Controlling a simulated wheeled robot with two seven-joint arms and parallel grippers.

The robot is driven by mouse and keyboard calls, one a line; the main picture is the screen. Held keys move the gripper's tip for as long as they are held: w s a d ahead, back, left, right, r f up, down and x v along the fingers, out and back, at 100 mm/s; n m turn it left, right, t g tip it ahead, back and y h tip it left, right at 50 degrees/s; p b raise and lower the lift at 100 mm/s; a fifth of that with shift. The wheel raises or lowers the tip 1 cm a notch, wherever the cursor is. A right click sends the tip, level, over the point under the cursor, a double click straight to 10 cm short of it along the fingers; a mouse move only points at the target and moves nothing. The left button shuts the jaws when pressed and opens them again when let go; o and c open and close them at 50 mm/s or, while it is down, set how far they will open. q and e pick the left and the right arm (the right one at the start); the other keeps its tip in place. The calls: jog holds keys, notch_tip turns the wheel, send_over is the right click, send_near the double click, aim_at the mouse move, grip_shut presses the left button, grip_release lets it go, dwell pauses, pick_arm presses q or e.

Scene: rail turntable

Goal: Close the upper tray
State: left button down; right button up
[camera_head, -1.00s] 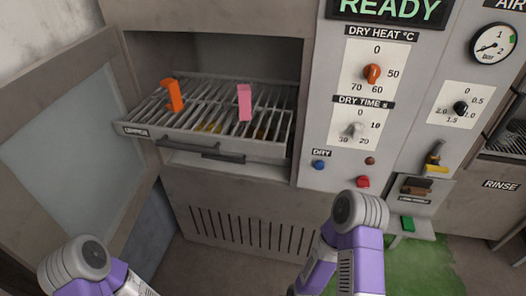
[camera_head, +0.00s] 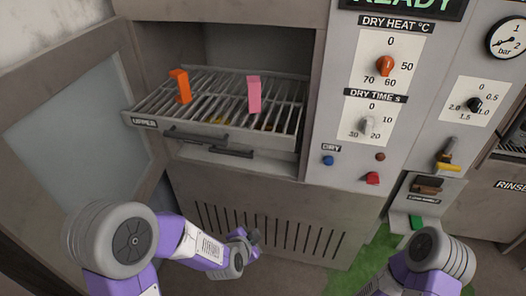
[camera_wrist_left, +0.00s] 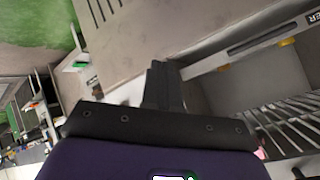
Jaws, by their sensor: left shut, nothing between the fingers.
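The upper tray (camera_head: 147,123) is a grey metal rack with an "UPPER" label on its front bar, pulled out of the dryer chamber. An orange piece (camera_head: 181,86) and a pink piece (camera_head: 254,94) stand on its slats. A dark handle (camera_head: 196,139) is on its front. My left gripper (camera_head: 252,237) is below and in front of the tray, apart from it. In the left wrist view its fingers (camera_wrist_left: 160,80) are together and empty, with slats (camera_wrist_left: 290,120) at the right. My right arm is at the lower right; its gripper is out of view.
A second dark handle (camera_head: 232,152) sits just under the upper tray's handle. An open door with a glass pane (camera_head: 75,130) stands at the left. The control panel (camera_head: 350,165) with knobs and buttons is at the right. A vented panel (camera_head: 280,222) lies below the chamber.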

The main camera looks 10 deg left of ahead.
pick_arm(q)
notch_tip(320, 180, up, 11)
jog(key=w+m+t, duration=0.2)
jog(key=m+t, duration=0.2)
jog(key=m+t+b, duration=0.2)
jog(key=m+t, duration=0.2)
jog(key=m, duration=0.1)
send_near(264, 140)
jog(key=s, duration=0.7)
jog(key=shift+y, duration=0.5)
jog(key=w+p, duration=0.1)
jog(key=w, duration=0.3)
jog(key=w+p, duration=0.1)
jog(key=w, duration=0.3)
jog(key=w+d+p, duration=0.1)
jog(key=w+p, duration=0.1)
jog(key=w, duration=0.2)
jog(key=shift+w+f, duration=0.1)
jog(key=shift+w, duration=0.75)
jog(key=shift+w, duration=0.1)
